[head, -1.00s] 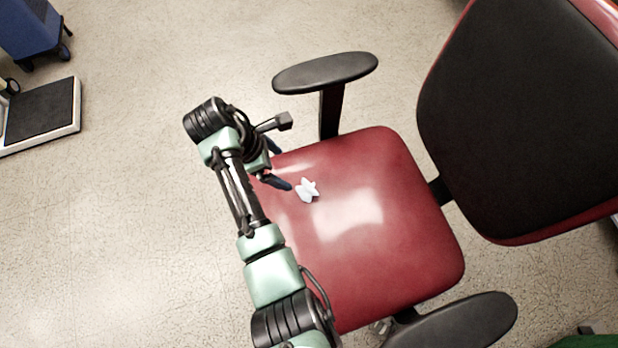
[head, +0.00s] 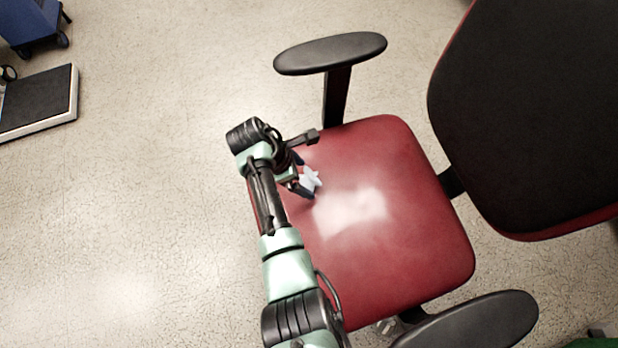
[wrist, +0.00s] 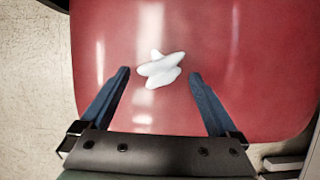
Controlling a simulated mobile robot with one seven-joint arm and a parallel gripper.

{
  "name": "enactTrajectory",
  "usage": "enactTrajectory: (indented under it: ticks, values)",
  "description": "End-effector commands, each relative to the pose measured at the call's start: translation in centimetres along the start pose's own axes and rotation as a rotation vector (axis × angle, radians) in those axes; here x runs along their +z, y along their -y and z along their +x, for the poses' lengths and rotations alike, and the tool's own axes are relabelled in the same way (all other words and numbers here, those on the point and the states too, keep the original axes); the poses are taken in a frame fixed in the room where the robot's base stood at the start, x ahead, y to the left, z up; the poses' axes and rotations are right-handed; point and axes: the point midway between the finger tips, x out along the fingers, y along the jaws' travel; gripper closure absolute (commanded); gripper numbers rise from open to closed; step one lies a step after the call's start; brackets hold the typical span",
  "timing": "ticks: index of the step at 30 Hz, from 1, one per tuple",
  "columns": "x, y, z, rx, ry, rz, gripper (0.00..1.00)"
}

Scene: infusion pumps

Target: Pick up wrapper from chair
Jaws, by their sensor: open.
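The wrapper (head: 312,178) is a small white crumpled piece on the red chair seat (head: 375,250), near the seat's left edge in the head view. In the wrist view the wrapper (wrist: 161,69) lies just ahead of the fingertips, about midway between them. My gripper (wrist: 161,74) is open, one blue finger to each side, and neither finger appears to touch the wrapper. In the head view my gripper (head: 304,176) is over the left part of the seat, with the wrapper close by its fingers. The gap in height between fingertips and seat is hard to tell.
The chair has a black armrest (head: 330,53) at the top, a second armrest (head: 470,322) at the bottom and a dark backrest (head: 530,110) at right. Open floor (head: 130,220) lies to the left. A floor scale (head: 40,100) and a blue cart (head: 28,22) stand far left.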

Motion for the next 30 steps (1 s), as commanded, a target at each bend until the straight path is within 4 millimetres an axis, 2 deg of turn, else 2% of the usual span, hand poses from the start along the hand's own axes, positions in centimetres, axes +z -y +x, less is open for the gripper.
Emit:
enactTrajectory:
  ticks: [2,8,11,24,30]
  values:
    - [0.0,-0.05,0.97,0.0,0.0,0.002,0.04]
    - [0.07,-0.08,0.89,0.002,0.0,0.001,0.04]
    - [0.06,-0.08,0.87,0.002,0.0,0.001,0.18]
    - [0.03,-0.08,0.86,0.002,0.0,0.0,0.97]
    - [0.05,-0.08,0.8,0.002,-0.001,0.0,0.98]
